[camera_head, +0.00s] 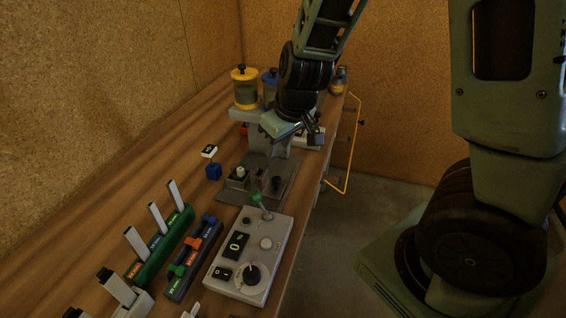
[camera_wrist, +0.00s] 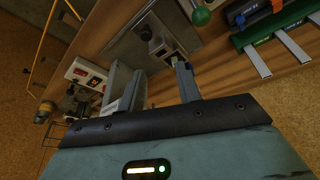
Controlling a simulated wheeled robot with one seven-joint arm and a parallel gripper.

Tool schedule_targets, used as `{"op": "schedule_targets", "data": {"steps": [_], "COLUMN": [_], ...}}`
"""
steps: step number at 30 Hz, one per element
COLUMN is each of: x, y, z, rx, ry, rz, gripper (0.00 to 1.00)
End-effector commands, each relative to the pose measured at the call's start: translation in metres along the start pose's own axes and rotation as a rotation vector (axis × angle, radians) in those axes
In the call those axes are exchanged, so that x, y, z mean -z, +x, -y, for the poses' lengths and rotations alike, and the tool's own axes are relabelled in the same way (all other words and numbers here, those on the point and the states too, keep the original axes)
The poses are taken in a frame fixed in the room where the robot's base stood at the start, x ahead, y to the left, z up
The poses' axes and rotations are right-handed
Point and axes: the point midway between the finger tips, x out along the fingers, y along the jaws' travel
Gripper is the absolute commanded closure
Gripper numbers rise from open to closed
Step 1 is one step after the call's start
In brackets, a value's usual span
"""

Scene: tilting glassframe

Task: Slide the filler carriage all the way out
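The filler appears to be the grey stand (camera_head: 267,148) on a dark base plate (camera_head: 234,191), with a yellow-lidded jar (camera_head: 245,92) and a blue-lidded jar (camera_head: 270,88) at its top. Small blocks and knobs sit on the plate. I cannot tell for certain which part is the carriage. My gripper (camera_head: 312,132) hangs over the right side of the stand and hides part of it. In the wrist view my gripper (camera_wrist: 153,72) has its fingers apart, with the plate (camera_wrist: 125,47) beyond them. I see nothing clearly held between them.
A control box (camera_head: 250,265) with a green-knobbed lever (camera_head: 256,198) stands in front of the plate. A green rack (camera_head: 165,246) and a dark rack (camera_head: 195,258) are left of it. A yellow bar (camera_head: 354,150) juts from the bench's right side. The floor there is clear.

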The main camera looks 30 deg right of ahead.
Motion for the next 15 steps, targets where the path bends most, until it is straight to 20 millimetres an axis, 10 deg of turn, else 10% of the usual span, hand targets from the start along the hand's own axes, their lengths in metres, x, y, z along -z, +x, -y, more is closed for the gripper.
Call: {"op": "schedule_targets", "data": {"steps": [9, 15], "x": [0.037, 0.041], "y": [0.009, 0.001], "z": [-0.016, -0.031], "rx": [0.168, 0.195], "ry": [-1.023, -1.251], "rz": [0.176, 0.245], "gripper": [0.66, 0.66]}}
